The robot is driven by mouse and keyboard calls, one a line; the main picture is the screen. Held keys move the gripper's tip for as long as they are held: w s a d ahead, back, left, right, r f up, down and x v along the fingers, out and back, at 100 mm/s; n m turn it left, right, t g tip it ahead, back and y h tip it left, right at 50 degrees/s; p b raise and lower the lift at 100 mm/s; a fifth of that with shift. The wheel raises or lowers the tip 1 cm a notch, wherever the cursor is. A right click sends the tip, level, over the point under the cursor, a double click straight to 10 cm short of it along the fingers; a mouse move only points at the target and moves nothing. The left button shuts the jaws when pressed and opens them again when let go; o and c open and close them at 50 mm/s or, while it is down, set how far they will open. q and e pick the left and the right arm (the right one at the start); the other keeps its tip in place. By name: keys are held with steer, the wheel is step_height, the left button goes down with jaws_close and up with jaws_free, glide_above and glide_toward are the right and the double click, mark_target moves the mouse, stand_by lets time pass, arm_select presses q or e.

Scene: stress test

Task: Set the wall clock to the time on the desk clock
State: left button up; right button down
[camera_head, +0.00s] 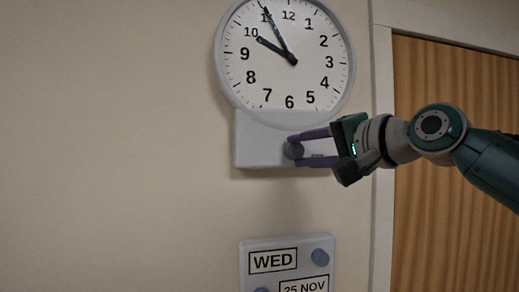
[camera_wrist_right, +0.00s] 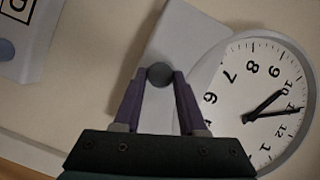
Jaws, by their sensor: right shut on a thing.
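The round white wall clock (camera_head: 287,82) hangs at the top of the head view, its top edge cut off. Its short hand points close to 10 and its long hand to about 11. Below it is a pale box (camera_head: 262,142) with a dark round knob (camera_head: 293,150). My right gripper (camera_head: 296,148) comes in from the right, its purple fingers shut on the knob. In the right wrist view the knob (camera_wrist_right: 159,74) sits between the fingertips, and the clock (camera_wrist_right: 262,100) shows at right. The desk clock and my left gripper are not in view.
A pale calendar panel (camera_head: 320,244) on the wall below reads WED and 25 NOV and has bluish round knobs. A wooden door (camera_head: 432,70) with a pale frame (camera_head: 383,60) stands at right. The wall at left is bare.

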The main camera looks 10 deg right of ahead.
steer(key=shift+c, duration=2.4)
jaws_free()
steer(key=shift+s+d+f+b, duration=0.1)
steer(key=shift+s+d+b, duration=0.05)
steer(key=shift+s+b, duration=0.35)
steer(key=b+v, duration=0.6)
steer(key=v, duration=0.3)
